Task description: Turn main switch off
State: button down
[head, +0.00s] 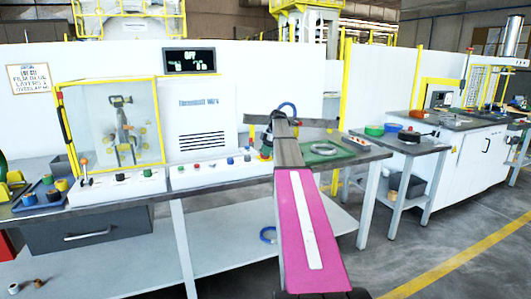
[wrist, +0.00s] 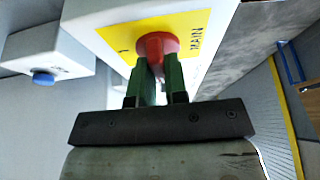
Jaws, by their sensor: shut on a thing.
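The main switch is a red knob (wrist: 155,43) on a yellow plate (wrist: 118,38), marked "MAIN", on the end of a white box (wrist: 82,12). In the wrist view the green fingers of my gripper (wrist: 158,68) are shut on the knob, one on each side. The fingers hide part of the knob, so its turn angle is hard to tell. In the head view my arm (head: 305,230) reaches over the table to the right end of the control panel and mostly hides the switch. A black display (head: 189,61) on the wall reads "OFF" on its top line.
A row of coloured buttons (head: 214,165) lies left of my gripper on the panel. A green tray (head: 318,153) with a ring (head: 326,148) sits to its right. A blue button (wrist: 43,78) shows at the wrist view's left.

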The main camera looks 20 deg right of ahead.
dwell(0.3)
jog(key=c, duration=1.1)
grip_release()
jog(key=shift+c, duration=0.2)
jog(key=v, duration=1)
jog(key=shift+r, duration=0.4)
jog(key=shift+s+d, duration=0.1)
jog(key=shift+d, duration=0.05)
